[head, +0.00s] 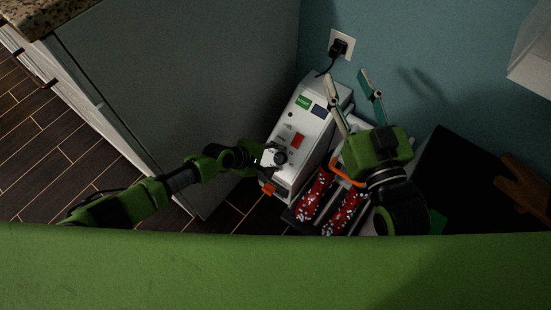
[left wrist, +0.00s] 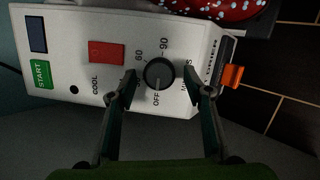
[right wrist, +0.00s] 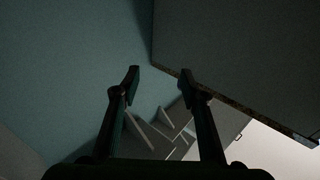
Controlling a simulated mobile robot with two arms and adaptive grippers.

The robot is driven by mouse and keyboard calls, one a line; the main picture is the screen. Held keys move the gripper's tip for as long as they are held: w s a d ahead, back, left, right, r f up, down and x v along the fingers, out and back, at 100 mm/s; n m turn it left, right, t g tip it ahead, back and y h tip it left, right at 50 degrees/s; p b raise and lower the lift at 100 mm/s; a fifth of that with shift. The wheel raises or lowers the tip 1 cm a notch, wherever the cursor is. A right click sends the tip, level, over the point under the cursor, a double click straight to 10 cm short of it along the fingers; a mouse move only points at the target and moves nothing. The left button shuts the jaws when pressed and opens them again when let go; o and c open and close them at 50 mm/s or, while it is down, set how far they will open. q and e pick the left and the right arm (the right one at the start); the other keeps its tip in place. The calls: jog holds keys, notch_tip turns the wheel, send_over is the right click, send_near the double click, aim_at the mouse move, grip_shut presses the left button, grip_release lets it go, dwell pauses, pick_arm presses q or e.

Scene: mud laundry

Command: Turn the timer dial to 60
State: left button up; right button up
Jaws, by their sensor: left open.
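The timer dial (left wrist: 159,73) is a round black knob on a white machine panel. Its pale pointer mark faces the OFF label. The 60 label is at the upper left of the knob and 90 above it. My left gripper (left wrist: 159,82) is open, with one fingertip on each side of the dial; I cannot tell whether they touch it. In the head view the left gripper (head: 268,157) is at the dial (head: 279,158), partly covering it. My right gripper (head: 347,80) is open and empty, raised above the machine's right side.
The white machine (head: 313,123) has a red button (head: 298,141), a green START button (head: 303,102) and an orange tab (head: 267,188). A grey cabinet side (head: 190,90) stands left; a wall outlet (head: 341,45) is behind.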

pick_arm(q)
jog(key=shift+f, duration=0.1)
jog(key=c, duration=1.1)
pick_arm(e)
jog(key=shift+r, duration=0.4)
pick_arm(q)
jog(key=shift+d, duration=0.1)
pick_arm(e)
jog(key=shift+t, duration=0.3)
